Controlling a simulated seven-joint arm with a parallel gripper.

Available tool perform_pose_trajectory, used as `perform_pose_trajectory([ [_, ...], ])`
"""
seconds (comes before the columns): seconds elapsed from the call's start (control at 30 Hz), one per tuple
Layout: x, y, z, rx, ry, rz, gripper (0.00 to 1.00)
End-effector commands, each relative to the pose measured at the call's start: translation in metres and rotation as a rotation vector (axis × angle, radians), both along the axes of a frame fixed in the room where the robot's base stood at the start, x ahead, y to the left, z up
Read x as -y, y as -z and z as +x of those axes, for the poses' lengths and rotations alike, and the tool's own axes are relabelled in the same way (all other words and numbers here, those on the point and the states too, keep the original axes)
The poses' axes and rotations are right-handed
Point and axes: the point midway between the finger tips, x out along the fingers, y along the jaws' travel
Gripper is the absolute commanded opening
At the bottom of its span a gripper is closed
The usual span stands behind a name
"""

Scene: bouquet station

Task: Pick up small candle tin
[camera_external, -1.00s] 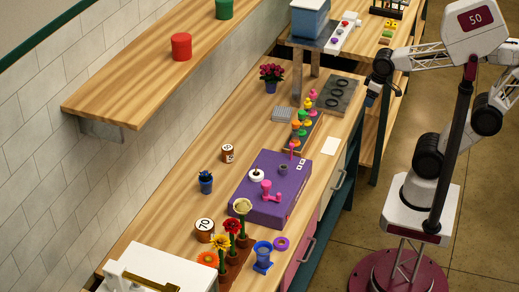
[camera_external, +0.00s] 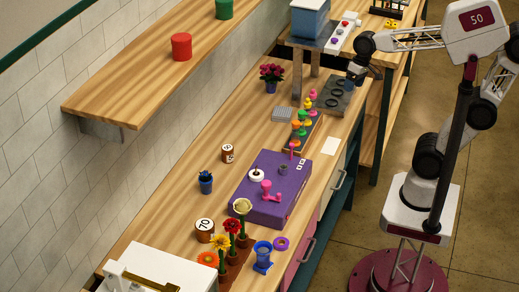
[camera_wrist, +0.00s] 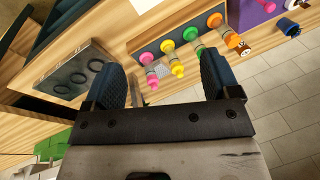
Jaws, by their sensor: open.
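A small brown tin with a white numbered top (camera_external: 227,153) stands on the wooden bench near the tiled wall. I take it as the small candle tin. A larger similar tin marked 70 (camera_external: 204,230) stands nearer the front. A brown and white item at the right of the wrist view (camera_wrist: 243,48) looks like the small tin, partly behind an orange knob. My gripper (camera_external: 355,76) is at the far end of the bench, above the dark ring panel and well away from the tins. In the wrist view its two dark fingers (camera_wrist: 160,78) are apart with nothing held between them.
A row of colored knobs (camera_external: 302,126) stands between my gripper and the purple box (camera_external: 265,208). A dark panel with rings (camera_external: 343,96) lies below my gripper. A flower pot (camera_external: 271,86) and a blue pot (camera_external: 206,186) stand along the wall. A wooden shelf (camera_external: 140,80) overhangs the wall side.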

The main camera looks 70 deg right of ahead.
Motion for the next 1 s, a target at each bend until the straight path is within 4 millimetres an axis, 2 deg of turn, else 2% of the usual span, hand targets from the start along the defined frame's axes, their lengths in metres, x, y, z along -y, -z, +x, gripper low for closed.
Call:
perform_pose_trajectory([
  [0.03,-0.006,-0.001,0.013,-0.017,0.032,0.035,0.82],
  [0.5,-0.070,-0.016,0.129,-0.215,0.372,0.381,0.82],
  [1.0,-0.135,-0.013,0.262,-0.505,0.723,0.711,0.82],
])
